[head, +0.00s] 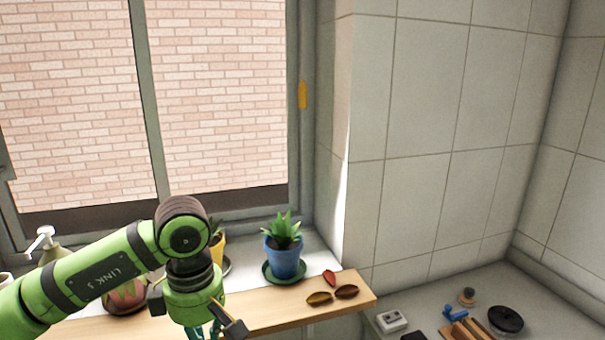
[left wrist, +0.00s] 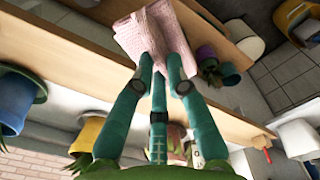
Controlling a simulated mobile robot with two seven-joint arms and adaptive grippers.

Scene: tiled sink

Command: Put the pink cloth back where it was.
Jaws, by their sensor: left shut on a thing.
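The pink cloth (left wrist: 142,34) shows at the top of the left wrist view, bunched between the teal fingers of my left gripper (left wrist: 161,66). The gripper is shut on it, and the loose part of the cloth spreads out past the fingertips. The cloth overlaps a wooden board in that view; I cannot tell whether it touches it. In the head view my left gripper (head: 207,329) is at the bottom edge, in front of the wooden shelf. Its fingertips and the cloth are cut off there. My right gripper is not in view.
The wooden shelf (head: 262,312) runs below the window. A blue potted plant (head: 285,262) and several leaf-shaped pieces (head: 332,294) are right of my arm. A yellow pot (head: 217,248) is partly behind it. A black round item (head: 506,319) lies on the right counter.

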